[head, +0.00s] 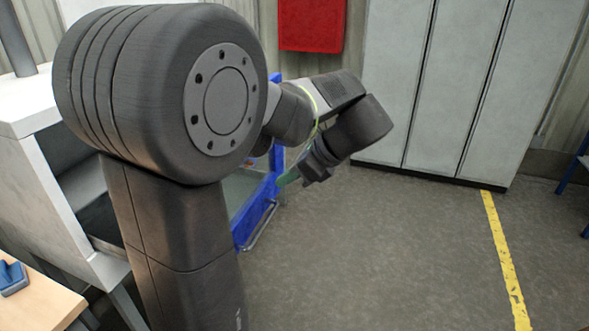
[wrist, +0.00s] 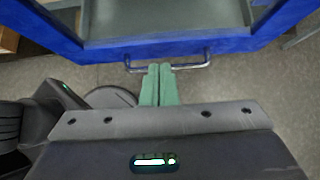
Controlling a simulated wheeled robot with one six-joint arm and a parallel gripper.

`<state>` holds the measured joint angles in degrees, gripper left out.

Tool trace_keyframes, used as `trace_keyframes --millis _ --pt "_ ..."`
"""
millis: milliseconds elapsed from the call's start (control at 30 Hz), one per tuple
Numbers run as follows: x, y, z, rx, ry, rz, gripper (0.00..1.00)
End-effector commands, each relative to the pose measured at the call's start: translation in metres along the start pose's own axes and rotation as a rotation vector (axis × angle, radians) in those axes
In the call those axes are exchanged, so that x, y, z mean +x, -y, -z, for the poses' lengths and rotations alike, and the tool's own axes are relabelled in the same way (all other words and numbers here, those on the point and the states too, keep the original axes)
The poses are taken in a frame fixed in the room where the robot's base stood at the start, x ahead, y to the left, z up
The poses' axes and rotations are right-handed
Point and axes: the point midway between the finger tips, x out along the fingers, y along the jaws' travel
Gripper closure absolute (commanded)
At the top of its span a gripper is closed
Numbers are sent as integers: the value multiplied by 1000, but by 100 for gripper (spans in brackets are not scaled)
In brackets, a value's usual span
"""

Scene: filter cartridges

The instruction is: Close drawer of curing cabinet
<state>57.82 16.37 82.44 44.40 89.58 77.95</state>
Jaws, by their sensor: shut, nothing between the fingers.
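The drawer (wrist: 110,48) has a blue front edge and a grey inside, and stands pulled out. Its silver bar handle (wrist: 190,66) runs along the front; the handle also shows low in the head view (head: 262,226). In the head view the blue drawer front (head: 243,230) and blue frame (head: 278,165) are partly behind my arm, so most of the cabinet is hidden. My gripper (wrist: 160,70) has pale green fingers, shut together and empty. Their tips overlap the middle of the handle in the wrist view; I cannot tell whether they touch it.
A white open-fronted unit (head: 50,165) stands at the left, with a wooden table (head: 40,300) holding a blue item before it. Grey lockers (head: 450,90) and a red wall box (head: 312,24) are at the back.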

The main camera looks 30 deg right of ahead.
Motion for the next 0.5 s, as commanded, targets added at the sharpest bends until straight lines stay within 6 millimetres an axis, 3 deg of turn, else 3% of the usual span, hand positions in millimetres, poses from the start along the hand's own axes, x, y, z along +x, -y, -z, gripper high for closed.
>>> trace_keyframes --millis 233,500 --pt "56 -1 0 -1 0 -5 100" --pt "76 0 -25 -2 0 -1 100"
